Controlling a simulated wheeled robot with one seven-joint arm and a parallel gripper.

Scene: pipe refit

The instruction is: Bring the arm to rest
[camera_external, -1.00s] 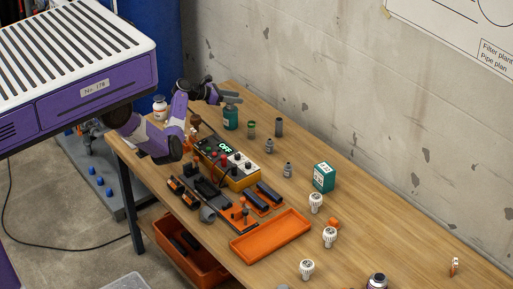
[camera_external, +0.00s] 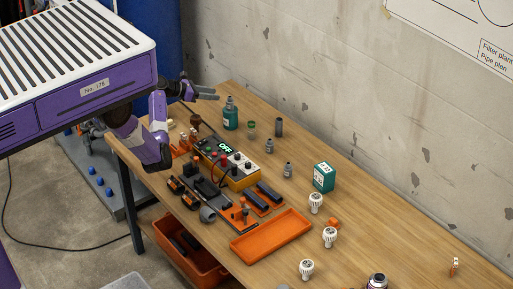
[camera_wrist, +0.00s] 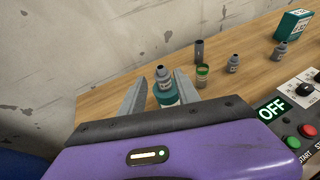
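My gripper (camera_external: 207,93) is raised over the far left end of the workbench (camera_external: 375,215). In the wrist view its two fingers (camera_wrist: 160,98) are spread apart with nothing held between them. A teal container (camera_external: 231,119) with a grey bottle-like top piece (camera_external: 230,102) stands upright just right of and below the fingers, apart from them in the external view. In the wrist view the grey piece (camera_wrist: 163,76) shows in the gap between the fingers, beyond them.
A control box (camera_external: 230,165) with a display reading OFF stands near the arm. Small grey bottles (camera_external: 287,170), a green-banded cup (camera_external: 251,129) and a dark cylinder (camera_external: 279,127) stand close by. An orange tray (camera_external: 270,237) and a teal box (camera_external: 324,177) lie further right.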

